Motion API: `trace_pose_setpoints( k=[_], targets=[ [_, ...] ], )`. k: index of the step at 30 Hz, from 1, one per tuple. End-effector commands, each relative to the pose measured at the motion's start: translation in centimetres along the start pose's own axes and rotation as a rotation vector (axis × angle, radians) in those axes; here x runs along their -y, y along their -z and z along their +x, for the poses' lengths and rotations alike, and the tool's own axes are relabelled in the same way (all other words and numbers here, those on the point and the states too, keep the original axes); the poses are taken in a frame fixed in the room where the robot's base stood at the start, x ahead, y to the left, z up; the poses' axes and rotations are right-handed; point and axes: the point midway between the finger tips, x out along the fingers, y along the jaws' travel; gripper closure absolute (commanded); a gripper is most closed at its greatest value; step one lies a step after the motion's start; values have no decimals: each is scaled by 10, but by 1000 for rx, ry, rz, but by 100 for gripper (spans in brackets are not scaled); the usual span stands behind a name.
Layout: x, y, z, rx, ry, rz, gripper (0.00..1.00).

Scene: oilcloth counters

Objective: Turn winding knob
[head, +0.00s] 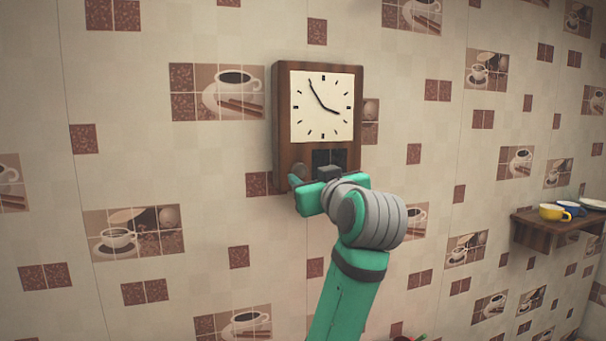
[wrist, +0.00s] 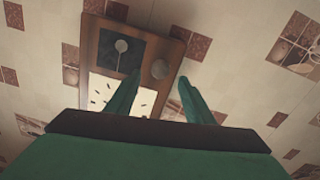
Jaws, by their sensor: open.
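A wooden wall clock (head: 283,120) with a cream dial (head: 322,106) hangs on the tiled wall in the head view. Its round, grey-brown winding knob (head: 296,181) shows at the lower left of the case, partly behind my gripper (head: 312,190). In the wrist view the clock (wrist: 91,45) appears upside down, with the knob (wrist: 161,69) beside the dark pendulum window (wrist: 119,50). My open gripper (wrist: 159,80) has its two green fingers either side of the knob's line of sight. I cannot tell whether they touch it.
A wooden shelf (head: 537,232) at the right holds a yellow cup (head: 553,212), a blue cup (head: 572,208) and a pale dish (head: 593,203). The wall around the clock is free of other fittings.

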Motion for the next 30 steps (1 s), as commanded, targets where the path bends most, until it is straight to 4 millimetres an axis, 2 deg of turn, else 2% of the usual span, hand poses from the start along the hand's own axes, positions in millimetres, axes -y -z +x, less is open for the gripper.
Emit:
trace_pose_setpoints(
  k=[3,9,15,22,23,27,28,30],
  targets=[
    [2,0,22,0,4,1,52],
    [2,1,47,-1,4,0,52],
    [1,0,56,-1,1,0,52],
    [0,0,56,-1,0,0,52],
    [0,0,56,-1,0,0,54],
    [0,0,56,-1,-1,0,88],
    [0,0,56,-1,-1,0,93],
    [0,0,56,0,-1,0,93]
  ],
)
